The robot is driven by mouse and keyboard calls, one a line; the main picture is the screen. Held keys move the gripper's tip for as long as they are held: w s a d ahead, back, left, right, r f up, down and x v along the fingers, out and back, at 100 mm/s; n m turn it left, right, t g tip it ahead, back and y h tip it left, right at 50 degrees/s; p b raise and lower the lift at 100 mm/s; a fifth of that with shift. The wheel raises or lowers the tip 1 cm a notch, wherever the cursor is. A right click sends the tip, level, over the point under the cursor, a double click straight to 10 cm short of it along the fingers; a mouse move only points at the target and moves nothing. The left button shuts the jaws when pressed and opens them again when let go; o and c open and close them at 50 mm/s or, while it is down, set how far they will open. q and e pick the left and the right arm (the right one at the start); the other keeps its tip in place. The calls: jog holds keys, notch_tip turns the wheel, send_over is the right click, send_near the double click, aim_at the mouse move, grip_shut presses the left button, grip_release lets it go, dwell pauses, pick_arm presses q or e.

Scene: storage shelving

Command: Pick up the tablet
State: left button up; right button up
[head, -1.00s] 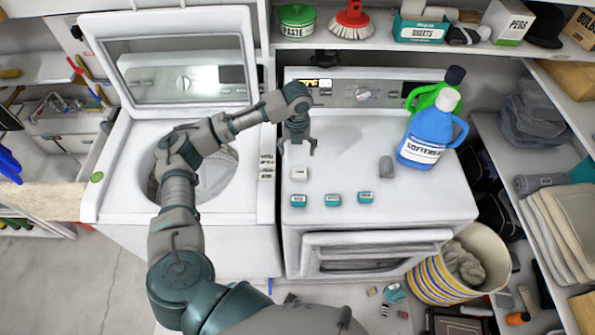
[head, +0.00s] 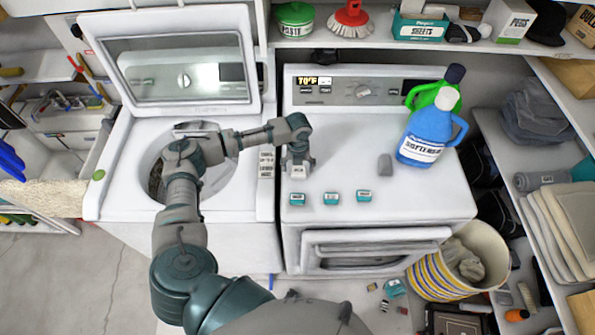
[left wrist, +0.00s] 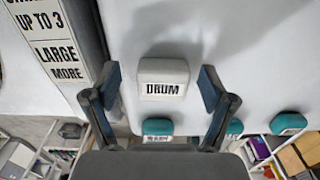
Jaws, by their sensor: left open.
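A small white tablet-like block marked DRUM (head: 298,172) lies on the white dryer top, close to its left edge. In the left wrist view the block (left wrist: 163,78) sits between my fingers, with a gap on each side. My left gripper (head: 299,163) is open and points down at the block; its fingers (left wrist: 160,86) also show in the left wrist view. Three small teal-and-white blocks (head: 331,198) lie in a row in front of the white one. Which block is the tablet is not clear from the frames. My right gripper is not in view.
A grey block (head: 385,165) stands to the right on the dryer. Blue (head: 432,135) and green (head: 418,95) bottles stand at its back right. The open washer (head: 110,190) is at the left. The control panel (head: 345,91) rises behind.

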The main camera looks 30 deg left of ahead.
pick_arm(q)
jog(key=shift+d+r, duration=0.1)
jog(key=shift+d, duration=0.05)
jog(key=shift+c, duration=1)
jog(key=shift+d, duration=0.2)
jog(key=c, duration=0.8)
jog(key=shift+a, duration=0.1)
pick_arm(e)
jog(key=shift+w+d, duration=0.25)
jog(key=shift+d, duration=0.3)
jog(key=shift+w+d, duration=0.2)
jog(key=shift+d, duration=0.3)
pick_arm(q)
jog(key=shift+a, duration=0.1)
